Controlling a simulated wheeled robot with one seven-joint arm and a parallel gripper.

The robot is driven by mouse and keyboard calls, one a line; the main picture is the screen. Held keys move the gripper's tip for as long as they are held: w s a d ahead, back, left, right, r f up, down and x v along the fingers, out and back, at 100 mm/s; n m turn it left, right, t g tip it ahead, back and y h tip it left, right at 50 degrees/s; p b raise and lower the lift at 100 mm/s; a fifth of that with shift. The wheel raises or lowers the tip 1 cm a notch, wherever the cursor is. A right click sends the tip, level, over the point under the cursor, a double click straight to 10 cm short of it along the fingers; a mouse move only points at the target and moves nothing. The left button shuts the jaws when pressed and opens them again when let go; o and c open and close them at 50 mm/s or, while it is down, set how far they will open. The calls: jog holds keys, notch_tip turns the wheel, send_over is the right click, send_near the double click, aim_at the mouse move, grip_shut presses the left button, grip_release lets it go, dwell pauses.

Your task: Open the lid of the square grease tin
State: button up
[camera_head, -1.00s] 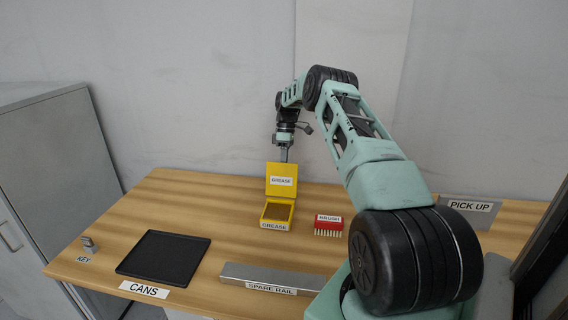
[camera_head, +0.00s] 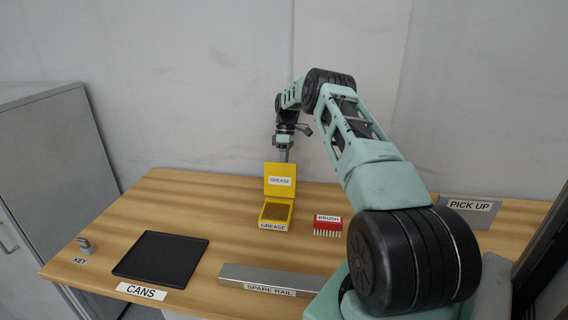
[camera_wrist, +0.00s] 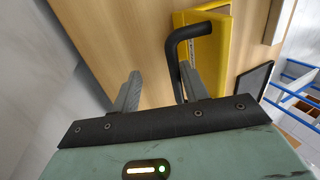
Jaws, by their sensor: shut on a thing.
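The square yellow grease tin (camera_head: 262,220) stands on the table with its lid (camera_head: 280,170) swung up, about upright at the back edge. Brown grease shows inside the tin. My gripper (camera_head: 285,157) is at the top of the lid, on its far side, pointing down. In the wrist view my gripper (camera_wrist: 157,82) has a black bent handle (camera_wrist: 176,52) of the yellow lid (camera_wrist: 207,55) between its fingers, close to the right finger. It is shut on this handle, though the contact itself is hard to see.
A grey spare rail (camera_head: 272,277) lies along the front. The wall is behind the table.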

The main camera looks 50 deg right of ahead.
jog(key=shift+d+r, duration=0.1)
jog(key=shift+d, duration=0.1)
jog(key=b+v, duration=0.1)
jog(key=v, duration=0.6)
jog(key=shift+r+b, duration=0.15)
jog(key=shift+b, duration=0.25)
jog(key=shift+a, duration=0.1)
